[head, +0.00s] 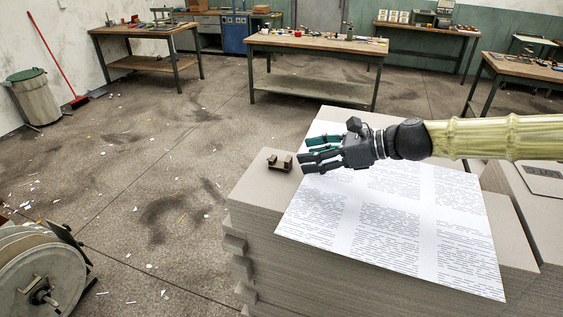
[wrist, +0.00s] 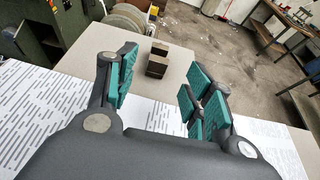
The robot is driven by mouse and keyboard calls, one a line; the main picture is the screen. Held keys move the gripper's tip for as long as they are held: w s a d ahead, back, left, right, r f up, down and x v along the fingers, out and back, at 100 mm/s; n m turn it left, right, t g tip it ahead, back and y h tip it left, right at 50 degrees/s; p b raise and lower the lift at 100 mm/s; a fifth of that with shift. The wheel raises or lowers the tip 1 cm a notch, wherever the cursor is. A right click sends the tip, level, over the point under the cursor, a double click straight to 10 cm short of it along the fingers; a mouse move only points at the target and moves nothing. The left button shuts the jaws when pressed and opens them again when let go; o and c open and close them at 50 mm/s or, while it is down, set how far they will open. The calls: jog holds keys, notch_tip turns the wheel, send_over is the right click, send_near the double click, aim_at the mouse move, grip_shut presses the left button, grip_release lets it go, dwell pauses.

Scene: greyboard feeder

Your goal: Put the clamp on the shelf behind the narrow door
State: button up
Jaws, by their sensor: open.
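The clamp (head: 279,162) looks like a small dark brown block with two raised ends. It sits on the bare grey top near the left corner of the greyboard stack (head: 250,190). It also shows in the wrist view (wrist: 157,66), ahead of and between the fingers. My gripper (head: 308,153) has dark fingers with green pads. They are spread open and empty, just right of the clamp and above the printed sheet. In the wrist view my gripper (wrist: 160,85) shows a clear gap between its pads. I cannot make out a narrow door with a shelf.
A printed white sheet (head: 390,215) covers much of the stack top. A large reel (head: 40,275) stands at the lower left. Workbenches (head: 318,45) line the back, with a blue cabinet (head: 235,33) behind. A bin (head: 35,98) stands far left. The littered floor between is open.

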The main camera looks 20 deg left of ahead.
aim_at(290, 158)
jog(key=shift+w+a+f, duration=0.15)
jog(key=shift+w+f, duration=0.1)
jog(key=shift+w, duration=0.2)
jog(key=shift+a, duration=0.2)
jog(key=shift+s+a+p, duration=0.65)
jog(key=shift+s+p, duration=0.1)
jog(key=shift+s+a, duration=0.1)
jog(key=shift+a, duration=0.25)
jog(key=shift+w+a+f+p, duration=0.45)
jog(key=shift+w+a+f, duration=0.15)
jog(key=shift+a+f, duration=0.3)
jog(key=shift+s+a+r, duration=0.1)
jog(key=shift+s+r, duration=0.1)
jog(key=shift+s, duration=0.1)
jog(key=shift+w+f, duration=0.15)
jog(key=shift+w, duration=0.05)
jog(key=c, duration=0.5)
jog(key=shift+s, duration=0.1)
grip_shut()
